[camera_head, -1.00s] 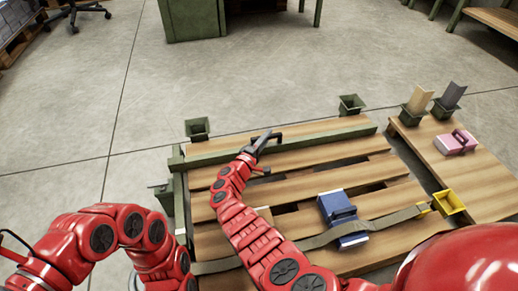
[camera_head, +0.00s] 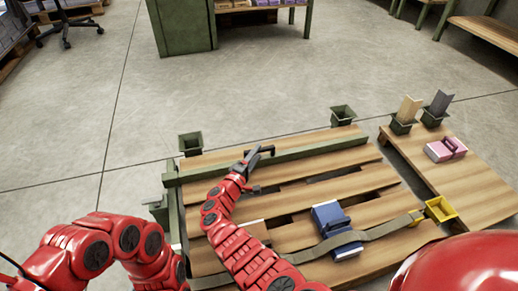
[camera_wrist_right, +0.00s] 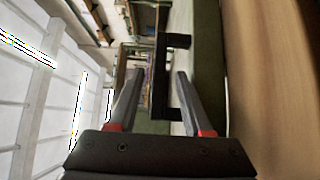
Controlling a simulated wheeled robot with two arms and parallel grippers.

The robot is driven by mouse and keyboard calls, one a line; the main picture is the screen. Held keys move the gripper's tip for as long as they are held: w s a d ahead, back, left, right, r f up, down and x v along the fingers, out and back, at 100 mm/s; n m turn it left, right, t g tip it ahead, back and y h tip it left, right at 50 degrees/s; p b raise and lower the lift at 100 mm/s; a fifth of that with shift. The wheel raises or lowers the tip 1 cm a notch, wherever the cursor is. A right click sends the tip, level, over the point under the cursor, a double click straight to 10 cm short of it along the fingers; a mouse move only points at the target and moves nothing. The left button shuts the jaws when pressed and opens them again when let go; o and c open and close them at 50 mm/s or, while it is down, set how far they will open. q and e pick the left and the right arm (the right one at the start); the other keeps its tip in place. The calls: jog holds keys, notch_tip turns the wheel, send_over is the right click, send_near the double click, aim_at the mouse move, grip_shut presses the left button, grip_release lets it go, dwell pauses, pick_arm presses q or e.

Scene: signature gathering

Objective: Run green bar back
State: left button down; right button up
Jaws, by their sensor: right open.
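The green bar (camera_head: 310,147) lies across the far part of the wooden pallet, with a black handle (camera_head: 268,151) on it. My right gripper (camera_head: 255,161) is at the handle, above the bar. In the right wrist view its two grey fingers (camera_wrist_right: 157,85) are open and apart. The black bracket-shaped handle (camera_wrist_right: 160,80) shows between them and reaches beyond their tips. The green bar (camera_wrist_right: 208,75) runs beside the right finger. I cannot tell whether a finger touches the handle. My left arm is bent at the lower left; its gripper is out of view.
The slatted pallet (camera_head: 350,185) bears a blue block (camera_head: 328,214) under a grey-green strap (camera_head: 385,229). A yellow box (camera_head: 440,208) is at its right. A pink block (camera_head: 446,149) lies on the right-hand boards. Green cups (camera_head: 190,143) stand beyond the bar.

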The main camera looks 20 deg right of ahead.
jog(key=p+v, duration=0.1)
jog(key=v, duration=0.3)
jog(key=p+v, duration=0.2)
jog(key=v, duration=0.3)
jog(key=shift+s+a+r, duration=0.1)
jog(key=shift+r, duration=0.15)
jog(key=p+v, duration=0.1)
jog(key=v, duration=0.3)
jog(key=shift+s+a+f, duration=0.1)
jog(key=shift+s+a, duration=0.05)
jog(key=shift+s, duration=0.05)
pick_arm(q)
notch_tip(320, 180, up, 7)
jog(key=w+d+y, duration=0.1)
jog(key=w, duration=0.1)
jog(key=shift+w+d+f+t+y, duration=0.15)
jog(key=shift+w+d+t+y, duration=0.15)
jog(key=shift+d+t, duration=0.1)
pick_arm(e)
jog(key=shift+s+a+f, duration=0.1)
jog(key=shift+s+a, duration=0.3)
